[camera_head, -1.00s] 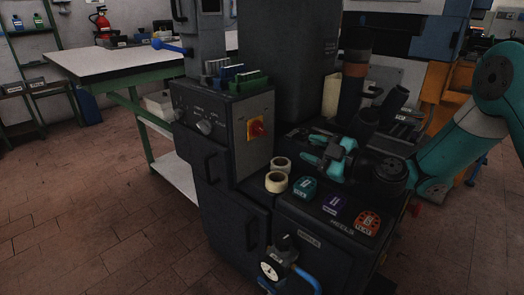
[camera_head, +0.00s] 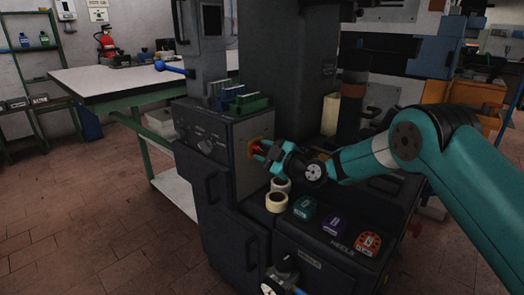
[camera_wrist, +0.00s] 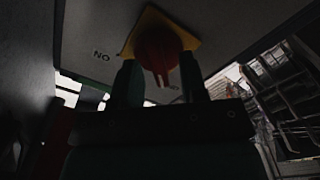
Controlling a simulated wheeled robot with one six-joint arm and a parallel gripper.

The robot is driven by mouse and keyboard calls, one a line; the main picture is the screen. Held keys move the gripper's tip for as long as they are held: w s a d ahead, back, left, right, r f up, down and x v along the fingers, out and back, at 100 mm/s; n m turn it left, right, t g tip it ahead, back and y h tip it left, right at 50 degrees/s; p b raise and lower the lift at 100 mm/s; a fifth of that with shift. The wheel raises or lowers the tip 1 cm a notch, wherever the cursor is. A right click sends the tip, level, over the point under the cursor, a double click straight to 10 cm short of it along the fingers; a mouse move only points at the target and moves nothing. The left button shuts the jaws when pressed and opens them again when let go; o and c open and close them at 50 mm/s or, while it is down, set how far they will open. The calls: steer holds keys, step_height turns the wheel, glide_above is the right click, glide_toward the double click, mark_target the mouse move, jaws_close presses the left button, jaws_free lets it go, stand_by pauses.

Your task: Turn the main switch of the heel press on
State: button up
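The main switch is a red knob (camera_wrist: 157,50) on a yellow plate (camera_wrist: 185,42), set in the grey panel of the heel press (camera_head: 225,135). In the head view the red knob (camera_head: 257,147) is partly covered by my gripper (camera_head: 261,150), which reaches it from the right. In the wrist view the two dark teal fingers of my gripper (camera_wrist: 161,82) stand apart, one on each side of the knob's lower part. Gaps seem to show between fingers and knob; contact cannot be told. Letters reading "NO" are on the panel left of the plate.
Tape rolls (camera_head: 276,201) and teal, purple and orange pieces (camera_head: 368,243) lie on the press's ledge below my arm. A gauge with a blue hose (camera_head: 278,280) sticks out at the front. A worktable (camera_head: 125,80) stands behind at left.

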steer(key=shift+w+a, duration=0.3)
steer(key=shift+a, duration=0.05)
jaws_close()
